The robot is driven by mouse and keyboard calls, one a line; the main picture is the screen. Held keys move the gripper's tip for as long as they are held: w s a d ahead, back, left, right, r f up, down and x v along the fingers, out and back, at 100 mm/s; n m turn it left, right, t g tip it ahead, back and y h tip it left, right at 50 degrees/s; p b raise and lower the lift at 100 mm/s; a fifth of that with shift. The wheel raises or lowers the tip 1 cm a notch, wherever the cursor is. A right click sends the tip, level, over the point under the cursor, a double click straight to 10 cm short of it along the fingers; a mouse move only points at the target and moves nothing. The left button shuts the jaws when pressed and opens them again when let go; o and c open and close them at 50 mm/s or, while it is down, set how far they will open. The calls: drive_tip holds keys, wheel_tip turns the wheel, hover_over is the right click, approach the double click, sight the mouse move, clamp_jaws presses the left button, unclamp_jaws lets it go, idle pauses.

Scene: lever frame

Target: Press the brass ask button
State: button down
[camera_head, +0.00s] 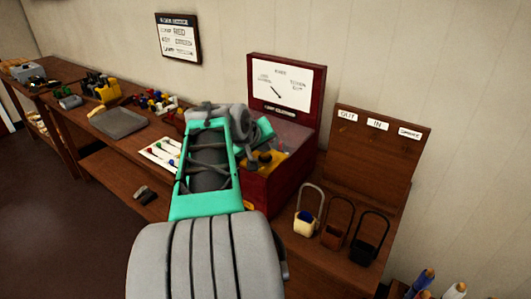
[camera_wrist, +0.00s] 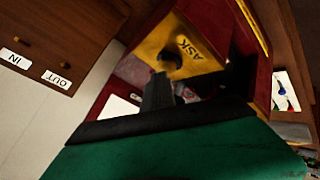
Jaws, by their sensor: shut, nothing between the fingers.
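A yellow brass-coloured plate marked ASK (camera_wrist: 205,62) shows at the top of the wrist view, on a dark red box. A dark round knob (camera_wrist: 171,60) stands on the plate beside the lettering. My gripper (camera_wrist: 160,88) is shut and empty, its tips right by the knob; I cannot tell whether they touch it. In the head view the red box (camera_head: 270,192) stands on the bench behind my teal and grey arm. Part of the yellow plate (camera_head: 272,168) shows past the arm, and my fingers are mostly hidden there.
To the right, a wooden board (camera_head: 380,150) with OUT and IN labels stands behind three small handled baskets (camera_head: 337,232). A grey tray (camera_head: 118,122) and coloured pieces lie left on the bench.

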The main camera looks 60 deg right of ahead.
sight(264, 155)
idle(0.3)
drive_tip(key=shift+r+p, duration=0.65)
drive_tip(key=shift+r, duration=0.2)
wheel_tip(264, 155, up, 5)
drive_tip(key=p, duration=0.3)
idle(0.6)
